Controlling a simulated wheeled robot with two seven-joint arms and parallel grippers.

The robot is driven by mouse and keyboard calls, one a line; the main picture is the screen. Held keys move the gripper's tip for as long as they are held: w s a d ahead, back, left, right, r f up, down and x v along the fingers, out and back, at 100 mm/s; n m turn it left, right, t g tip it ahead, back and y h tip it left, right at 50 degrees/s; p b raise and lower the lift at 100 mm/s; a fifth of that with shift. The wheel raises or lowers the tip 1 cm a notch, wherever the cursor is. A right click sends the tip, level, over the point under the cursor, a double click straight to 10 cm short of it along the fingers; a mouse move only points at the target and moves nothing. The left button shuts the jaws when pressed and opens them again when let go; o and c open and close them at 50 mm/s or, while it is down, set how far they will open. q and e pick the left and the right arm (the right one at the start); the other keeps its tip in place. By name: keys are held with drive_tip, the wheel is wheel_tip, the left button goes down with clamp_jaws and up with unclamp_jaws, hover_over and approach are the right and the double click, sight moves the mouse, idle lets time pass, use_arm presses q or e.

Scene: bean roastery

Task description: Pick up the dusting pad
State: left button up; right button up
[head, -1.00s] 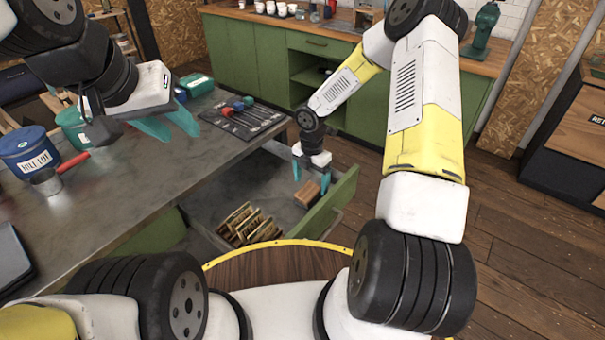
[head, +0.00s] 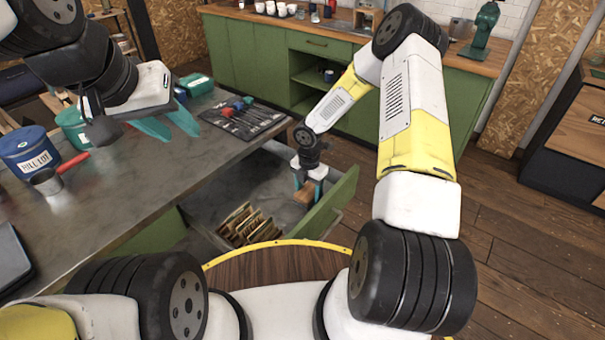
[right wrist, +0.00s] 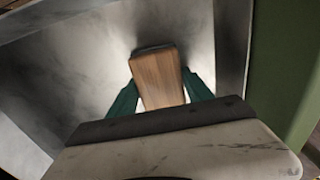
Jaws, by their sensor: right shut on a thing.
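The dusting pad (head: 304,195) is a small wooden block in the open drawer, near its front wall. In the right wrist view its wooden top (right wrist: 158,80) shows, with a thin dark edge at the far end. My right gripper (head: 307,187) reaches down into the drawer and is shut on the block. Its teal fingers (right wrist: 160,100) press on both sides of it. I cannot tell whether the pad is clear of the drawer floor. My left gripper (head: 170,127) is open and empty above the workbench.
The open drawer (head: 335,205) also holds several upright packets (head: 248,224) left of the pad. On the workbench (head: 140,195) are a blue tin (head: 28,155), a metal scoop with a red handle (head: 50,180) and a tool mat (head: 245,118). Wooden floor is clear at the right.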

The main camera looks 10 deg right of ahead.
sight(308, 191)
drive_tip(key=shift+c, duration=1)
wheel_tip(308, 191, up, 10)
drive_tip(key=shift+r, duration=0.1)
